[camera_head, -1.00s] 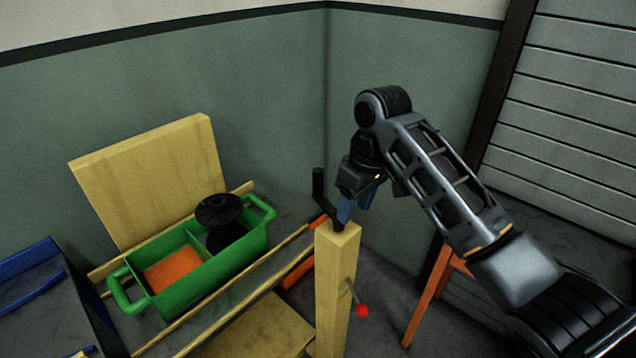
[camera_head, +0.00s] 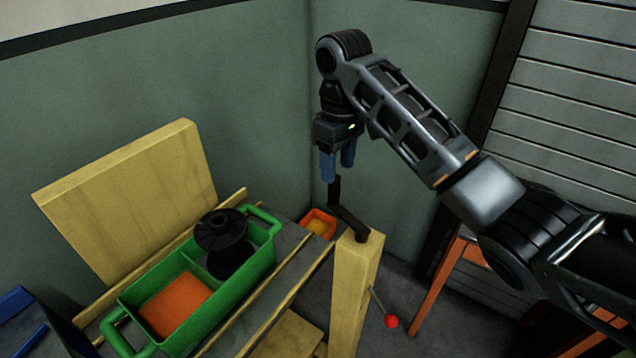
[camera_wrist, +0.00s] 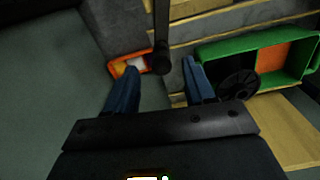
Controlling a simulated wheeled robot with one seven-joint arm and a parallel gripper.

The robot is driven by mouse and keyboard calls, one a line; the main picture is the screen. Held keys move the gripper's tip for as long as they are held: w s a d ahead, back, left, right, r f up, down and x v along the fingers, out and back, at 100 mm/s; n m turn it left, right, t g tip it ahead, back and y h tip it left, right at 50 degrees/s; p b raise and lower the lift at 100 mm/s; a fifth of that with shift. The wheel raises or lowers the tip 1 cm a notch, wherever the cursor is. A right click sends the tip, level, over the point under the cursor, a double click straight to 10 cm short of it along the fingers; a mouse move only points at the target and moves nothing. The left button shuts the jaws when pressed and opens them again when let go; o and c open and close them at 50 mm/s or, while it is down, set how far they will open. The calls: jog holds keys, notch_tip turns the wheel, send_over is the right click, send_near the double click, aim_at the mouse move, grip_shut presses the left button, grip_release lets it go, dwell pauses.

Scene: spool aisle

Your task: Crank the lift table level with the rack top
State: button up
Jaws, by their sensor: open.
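The black crank (camera_head: 348,220) sits on top of a wooden post (camera_head: 353,285). Its arm points to the back left and ends in an upright handle (camera_head: 335,190). My gripper (camera_head: 338,178) is open, pointing down over this handle, with its blue fingers just above the handle's top. In the wrist view the handle's end (camera_wrist: 161,62) shows between the two fingertips; contact cannot be told. A grey deck with wooden rails (camera_head: 290,262), seemingly the lift table, stands left of the post. Its height against the rack top cannot be told.
A green tote (camera_head: 195,335) on the deck holds a black spool and an orange block. A wooden board (camera_head: 130,200) stands behind it. A red-knobbed lever (camera_head: 390,321) sticks out of the post. An orange bin (camera_head: 318,222) lies behind the crank. A blue-edged unit (camera_head: 25,325) is at left.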

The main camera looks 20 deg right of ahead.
aim_at(335, 191)
jog(key=shift+w+a+f, duration=0.15)
jog(key=shift+f, duration=0.15)
jog(key=shift+f+b, duration=0.9)
jog(key=shift+f, duration=2.7)
grip_shut()
